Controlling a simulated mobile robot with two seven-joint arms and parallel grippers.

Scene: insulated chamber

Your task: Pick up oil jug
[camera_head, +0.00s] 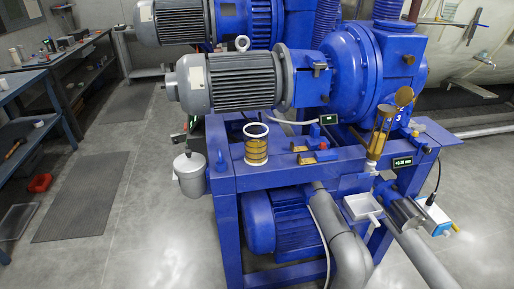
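A light grey metal can with a lid and a small knob (189,174) is at the left end of the blue machine frame. It looks like the oil jug, though no label shows. It appears upright, with its base beside or on the frame's end; I cannot tell what supports it. Neither of my grippers is in view, and nothing of my arms shows near the can.
The blue frame (290,170) carries a large motor and pump (240,80). On it stand a yellow ringed cylinder (257,150) and a brass-coloured vessel (381,130).

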